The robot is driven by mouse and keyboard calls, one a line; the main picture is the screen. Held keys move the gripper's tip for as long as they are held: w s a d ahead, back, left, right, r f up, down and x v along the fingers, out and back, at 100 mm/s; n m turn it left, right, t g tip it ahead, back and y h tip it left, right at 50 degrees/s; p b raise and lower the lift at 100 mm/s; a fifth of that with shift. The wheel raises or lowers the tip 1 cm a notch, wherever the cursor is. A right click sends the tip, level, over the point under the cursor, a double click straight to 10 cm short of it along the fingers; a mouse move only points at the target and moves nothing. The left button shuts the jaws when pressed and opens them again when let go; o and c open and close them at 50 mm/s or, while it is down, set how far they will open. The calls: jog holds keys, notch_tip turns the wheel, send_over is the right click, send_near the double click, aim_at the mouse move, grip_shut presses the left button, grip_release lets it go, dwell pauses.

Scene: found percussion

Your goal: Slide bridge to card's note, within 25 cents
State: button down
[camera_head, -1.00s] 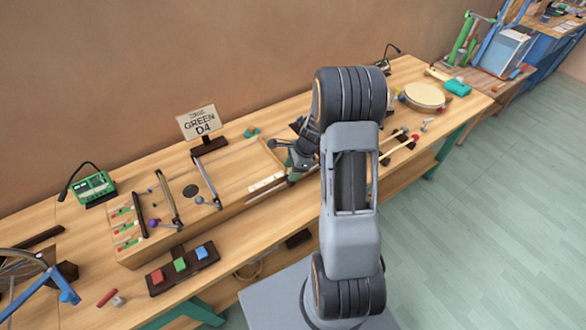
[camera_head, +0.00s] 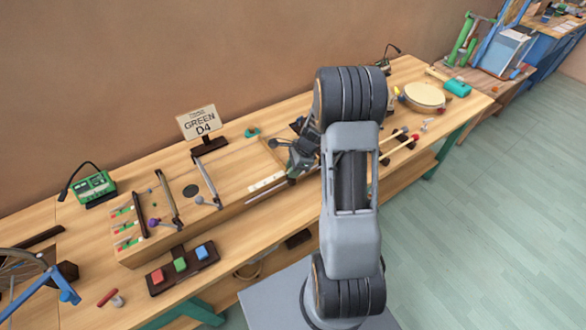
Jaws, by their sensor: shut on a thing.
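The card (camera_head: 198,122) stands at the back of the bench and reads "GREEN D4". The wooden string box (camera_head: 232,178) lies in front of it, with pegs and red and green tags at its left end. Long bars cross it: a dark one (camera_head: 140,214), an olive one (camera_head: 166,192) and a grey one (camera_head: 205,178). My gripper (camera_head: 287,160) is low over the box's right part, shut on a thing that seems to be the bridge. The held thing is mostly hidden by the gripper and arm.
A green tuner box (camera_head: 95,187) stands at the left. A block with red, green and blue buttons (camera_head: 183,268) lies in front of the box. Mallets (camera_head: 402,143) and a drum (camera_head: 424,96) lie to the right. A teal object (camera_head: 252,132) sits behind the box.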

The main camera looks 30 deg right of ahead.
jog(key=c, duration=0.9)
grip_release()
jog(key=v, duration=1.4)
jog(key=shift+b, duration=0.4)
jog(key=shift+f, duration=0.1)
